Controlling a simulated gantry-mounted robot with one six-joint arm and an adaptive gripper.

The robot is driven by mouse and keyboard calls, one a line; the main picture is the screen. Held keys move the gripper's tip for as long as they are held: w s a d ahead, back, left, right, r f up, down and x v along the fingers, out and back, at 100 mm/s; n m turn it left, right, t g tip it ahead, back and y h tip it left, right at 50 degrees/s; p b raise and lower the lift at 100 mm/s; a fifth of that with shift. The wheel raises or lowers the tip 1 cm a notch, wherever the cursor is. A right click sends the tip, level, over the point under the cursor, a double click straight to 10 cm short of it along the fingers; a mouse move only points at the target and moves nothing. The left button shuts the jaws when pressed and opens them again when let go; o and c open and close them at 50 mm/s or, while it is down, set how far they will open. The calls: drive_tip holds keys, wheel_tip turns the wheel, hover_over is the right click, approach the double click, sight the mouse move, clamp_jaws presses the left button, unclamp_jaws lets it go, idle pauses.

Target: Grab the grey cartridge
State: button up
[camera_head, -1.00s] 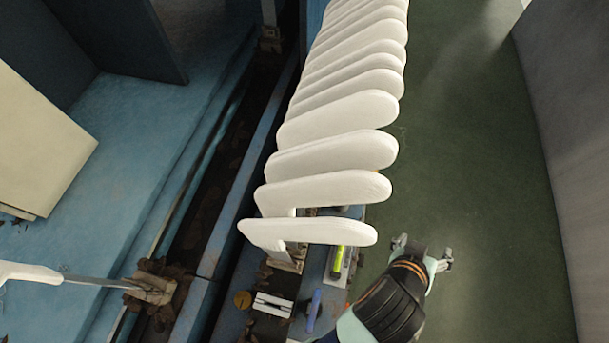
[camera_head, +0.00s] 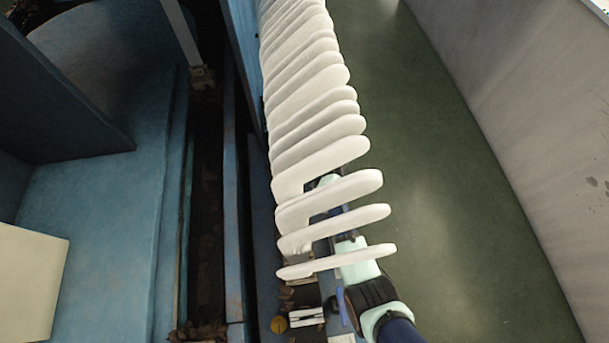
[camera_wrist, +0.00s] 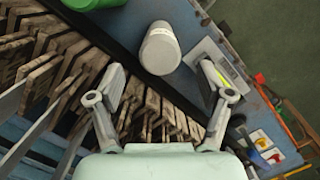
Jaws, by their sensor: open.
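The grey cartridge (camera_wrist: 160,48) is a pale grey cylinder with a lighter round end, in the upper middle of the wrist view. My gripper (camera_wrist: 163,72) is open, with one finger to the lower left of the cartridge and the other to its lower right. The cartridge shows just beyond the fingertips, roughly centred between them. I cannot tell any contact. In the head view my arm runs under the white boards, which largely hide the gripper, and I cannot make out the cartridge there.
A row of white sock boards (camera_head: 318,140) hangs above my arm. A blue ledge (camera_wrist: 218,40) carries a grey plate with a yellow-green strip (camera_wrist: 228,70). A green object (camera_wrist: 95,3) is at the wrist view's top left. Brown, worn slats (camera_wrist: 60,75) lie left. Green floor (camera_head: 430,200) is clear.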

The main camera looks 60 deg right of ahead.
wheel_tip(320, 180, down, 3)
drive_tip(key=shift+s+d+r+b, duration=0.1)
drive_tip(key=shift+d+b, duration=0.05)
drive_tip(key=shift+b, duration=0.75)
drive_tip(key=f+b, duration=0.2)
drive_tip(key=d+f+b, duration=0.1)
drive_tip(key=f+b, duration=0.1)
drive_tip(key=f, duration=0.1)
drive_tip(key=c, duration=1.3)
drive_tip(key=shift+o, duration=0.2)
wheel_tip(320, 180, up, 10)
drive_tip(key=p, duration=0.6)
drive_tip(key=shift+r, duration=0.1)
drive_tip(key=shift+d, duration=0.1)
